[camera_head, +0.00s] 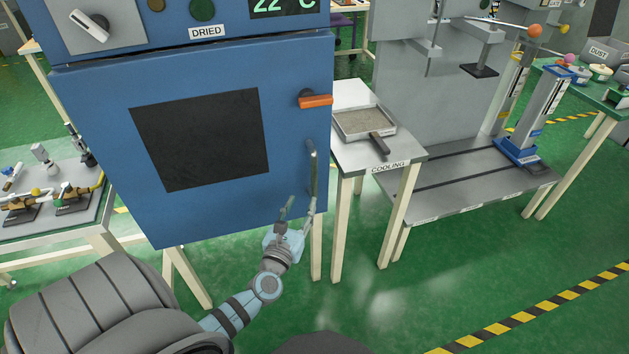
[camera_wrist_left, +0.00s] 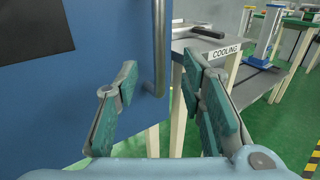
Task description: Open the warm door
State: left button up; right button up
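The blue oven door (camera_head: 255,190) with a dark square window (camera_head: 200,140) is shut, under a panel labelled DRIED. A vertical metal bar handle (camera_head: 313,172) is on its right side, below an orange-tipped latch (camera_head: 315,100). My left gripper (camera_head: 297,210) is open at the lower end of the handle. In the left wrist view the handle (camera_wrist_left: 159,50) stands ahead of and between the spread fingers, and the fingers do not appear closed on it. The door (camera_wrist_left: 100,75) fills the left of that view. My right gripper is not in view.
A white table labelled COOLING (camera_head: 388,167) stands right of the oven, with a sand-filled pan (camera_head: 364,122) on it. Left is a bench (camera_head: 55,225) with several fittings. A grey machine with a metal base (camera_head: 480,185) stands farther right. Green floor (camera_head: 400,310) is open in front.

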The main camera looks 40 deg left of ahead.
aim_at(313, 178)
pick_arm(q)
jog(key=b+x, duration=0.2)
jog(key=x, duration=1)
jog(key=shift+w+a, duration=0.1)
jog(key=shift+a, duration=0.1)
grip_shut()
jog(key=shift+d, duration=0.1)
